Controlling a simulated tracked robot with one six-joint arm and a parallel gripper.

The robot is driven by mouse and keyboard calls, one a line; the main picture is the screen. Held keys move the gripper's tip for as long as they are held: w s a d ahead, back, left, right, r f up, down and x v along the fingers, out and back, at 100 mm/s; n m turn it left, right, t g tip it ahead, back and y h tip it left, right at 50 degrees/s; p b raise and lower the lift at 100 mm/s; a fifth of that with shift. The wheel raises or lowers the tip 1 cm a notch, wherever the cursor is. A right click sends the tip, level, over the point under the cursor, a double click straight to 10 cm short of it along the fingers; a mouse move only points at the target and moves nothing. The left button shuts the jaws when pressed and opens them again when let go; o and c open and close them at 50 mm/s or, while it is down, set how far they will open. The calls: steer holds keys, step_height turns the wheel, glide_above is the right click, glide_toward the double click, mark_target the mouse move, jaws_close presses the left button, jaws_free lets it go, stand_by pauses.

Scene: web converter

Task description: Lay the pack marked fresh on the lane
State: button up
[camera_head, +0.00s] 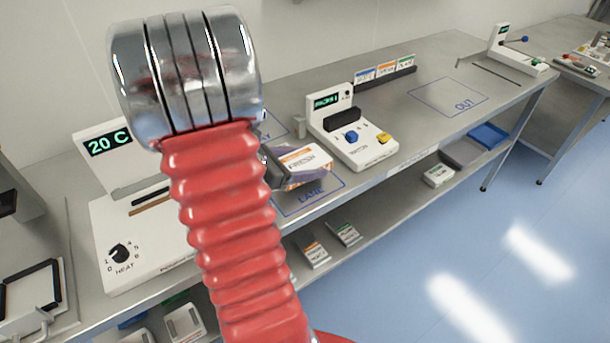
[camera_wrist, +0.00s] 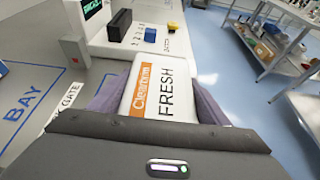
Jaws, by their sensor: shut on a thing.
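A white pack with an orange band and the word FRESH (camera_head: 304,164) is in my gripper (camera_head: 287,167). In the wrist view the pack (camera_wrist: 158,92) lies between the two purple-grey fingers, label facing the camera. My gripper (camera_wrist: 158,105) is shut on it. The lane (camera_head: 315,199) is a blue outline marked LANE on the steel bench. The pack is over or beside the far part of this outline, and covers some of it. I cannot tell whether the pack touches the bench. My red arm hides part of the bench to the left.
A white machine with a display, blue knob and yellow knob (camera_head: 350,130) stands just right of the lane. A heater reading 20 C (camera_head: 108,145) is at left. A blue OUT outline (camera_head: 448,97) lies further right, empty. Other packs sit on the lower shelf (camera_head: 350,250).

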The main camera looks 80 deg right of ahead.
steer(key=shift+f, duration=2.05)
steer(key=shift+f, duration=0.1)
steer(key=o, duration=1.3)
steer(key=v, duration=1.2)
